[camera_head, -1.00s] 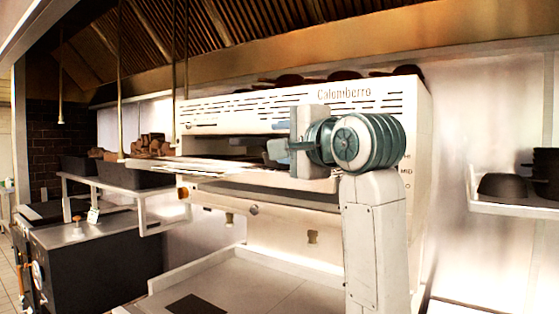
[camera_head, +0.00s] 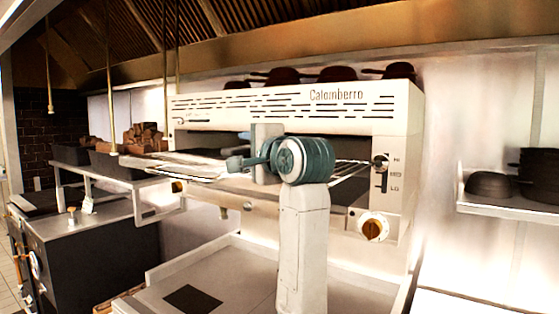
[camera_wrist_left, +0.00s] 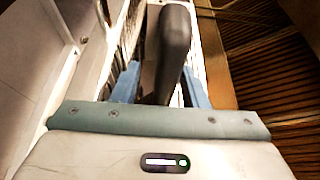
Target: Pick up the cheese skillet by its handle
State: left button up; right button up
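My left gripper (camera_head: 236,163) is in front of the open slot of the white salamander grill (camera_head: 290,107), its fingers pointing left in the head view. In the left wrist view a dark, rounded handle (camera_wrist_left: 174,50) stands between the two blue fingers of the left gripper (camera_wrist_left: 161,88). A narrow gap shows beside the handle, so the fingers look open around it. The skillet's pan and any cheese cannot be made out. My right gripper is not in view.
Several dark pans (camera_head: 337,74) stand on top of the grill. A wire rack (camera_head: 350,172) sticks out of the slot. Dark bowls (camera_head: 489,184) stand on a right-hand shelf (camera_head: 515,207). A brown heap (camera_head: 145,137) fills a container at left. The counter below the grill is mostly clear.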

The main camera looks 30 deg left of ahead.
pick_arm(q)
jog(key=shift+d, duration=0.3)
jog(key=shift+c, duration=0.4)
jog(key=shift+s+r, duration=0.1)
jog(key=c, duration=0.7)
jog(key=shift+a, duration=0.1)
grip_shut()
